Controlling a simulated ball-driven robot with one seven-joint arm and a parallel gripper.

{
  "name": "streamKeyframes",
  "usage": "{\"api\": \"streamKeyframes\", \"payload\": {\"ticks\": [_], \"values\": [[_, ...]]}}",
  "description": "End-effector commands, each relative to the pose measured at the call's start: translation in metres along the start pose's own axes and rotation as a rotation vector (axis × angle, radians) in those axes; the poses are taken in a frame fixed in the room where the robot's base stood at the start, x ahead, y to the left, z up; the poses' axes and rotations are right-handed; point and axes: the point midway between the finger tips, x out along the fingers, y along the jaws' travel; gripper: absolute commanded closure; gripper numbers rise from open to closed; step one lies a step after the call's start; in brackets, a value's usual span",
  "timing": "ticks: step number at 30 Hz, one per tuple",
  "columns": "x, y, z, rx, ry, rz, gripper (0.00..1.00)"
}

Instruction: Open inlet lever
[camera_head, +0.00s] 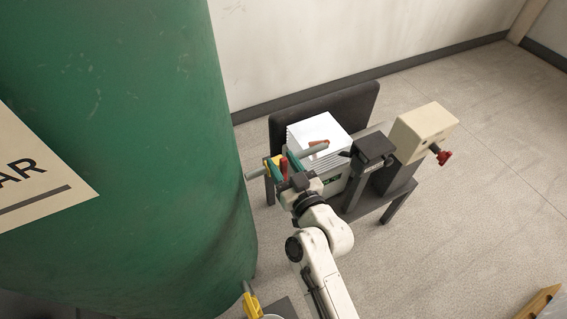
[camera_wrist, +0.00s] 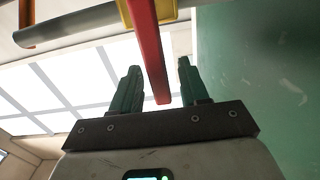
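The lever is a red bar (camera_wrist: 150,50) in the wrist view, running down from a yellow fitting (camera_wrist: 166,10) and lying between my two teal fingers. In the head view the red lever (camera_head: 284,166) is small and stands between the fingers of my gripper (camera_head: 285,163), beside a grey-green pipe (camera_head: 258,172). Contact with the lever cannot be made out.
A large green tank (camera_head: 120,120) fills the left, close to my gripper. Behind my gripper a low table carries a white stack (camera_head: 318,128), a black device (camera_head: 374,147) and a beige box (camera_head: 424,128) with a red knob (camera_head: 444,157). Floor (camera_head: 470,220) is open at right.

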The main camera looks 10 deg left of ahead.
Motion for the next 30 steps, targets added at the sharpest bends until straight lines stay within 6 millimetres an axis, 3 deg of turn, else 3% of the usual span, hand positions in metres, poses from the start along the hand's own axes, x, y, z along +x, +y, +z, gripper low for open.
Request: {"api": "streamKeyframes", "payload": {"ticks": [14,30], "values": [[-0.0003,0.0,0.0001,0.0,-0.001,0.0,1.0],[-0.0004,0.0014,0.0009,0.018,-0.001,0.0,1.0]]}}
